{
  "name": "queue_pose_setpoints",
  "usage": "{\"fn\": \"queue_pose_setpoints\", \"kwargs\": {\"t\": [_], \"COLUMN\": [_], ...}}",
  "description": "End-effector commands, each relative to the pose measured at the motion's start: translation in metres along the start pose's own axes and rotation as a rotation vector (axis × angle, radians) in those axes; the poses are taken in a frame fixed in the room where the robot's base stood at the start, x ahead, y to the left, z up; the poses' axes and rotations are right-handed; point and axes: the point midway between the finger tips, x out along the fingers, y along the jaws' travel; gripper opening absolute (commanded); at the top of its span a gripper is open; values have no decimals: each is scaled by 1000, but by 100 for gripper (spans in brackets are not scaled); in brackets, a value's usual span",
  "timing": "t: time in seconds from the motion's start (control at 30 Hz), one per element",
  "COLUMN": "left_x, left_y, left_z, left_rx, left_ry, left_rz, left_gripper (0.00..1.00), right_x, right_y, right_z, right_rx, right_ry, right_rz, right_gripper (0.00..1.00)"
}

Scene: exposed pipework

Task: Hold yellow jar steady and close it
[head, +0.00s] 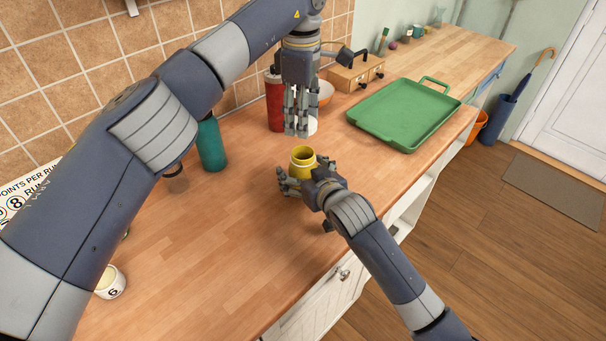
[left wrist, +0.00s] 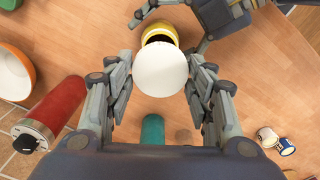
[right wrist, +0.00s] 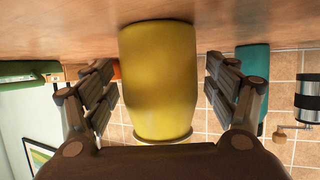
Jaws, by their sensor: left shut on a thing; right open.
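The yellow jar (head: 303,164) stands upright on the wooden counter, its dark open mouth showing in the left wrist view (left wrist: 159,34). My right gripper (head: 304,180) is around the jar with its fingers open. In the right wrist view the jar (right wrist: 160,80) sits between the fingers with a gap on each side. My left gripper (head: 298,131) points down, above and behind the jar, shut on a round white lid (left wrist: 160,69). In the head view the lid (head: 312,126) is partly hidden by the fingers. The lid is apart from the jar.
A red canister (head: 274,100) stands behind my left gripper, near an orange bowl (head: 325,92) and a wooden box (head: 356,74). A teal bottle (head: 211,145) is left of the jar. A green tray (head: 408,115) lies to the right.

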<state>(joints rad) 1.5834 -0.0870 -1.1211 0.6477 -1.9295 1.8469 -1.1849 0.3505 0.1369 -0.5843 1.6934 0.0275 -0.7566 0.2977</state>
Motion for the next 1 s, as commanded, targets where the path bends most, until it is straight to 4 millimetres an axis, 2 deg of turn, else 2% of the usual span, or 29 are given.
{"fn": "queue_pose_setpoints", "kwargs": {"t": [0.13, 0.17, 0.43, 0.57, 0.9, 1.0], "left_x": [0, 0, 0, 2, 46, 50], "left_y": [0, 0, 0, 0, 0, 0], "left_z": [0, 0, 0, 0, -1, -1], "left_rx": [0, 0, 0, 0, -1, 0], "left_ry": [0, 0, 0, 0, 3, 2], "left_rz": [0, 0, 0, -1, -1, 0], "left_gripper": [37, 37, 37, 37, 37, 37], "right_x": [0, 0, 0, 0, 0, 0], "right_y": [0, 0, 0, 0, 0, 0], "right_z": [0, 0, 0, 0, 0, 0], "right_rx": [0, 0, 0, 1, 1, 1], "right_ry": [0, 0, 0, -1, -1, -1], "right_rz": [0, 0, 0, 0, 0, 0], "right_gripper": [79, 75, 14, 12, 12, 12]}}
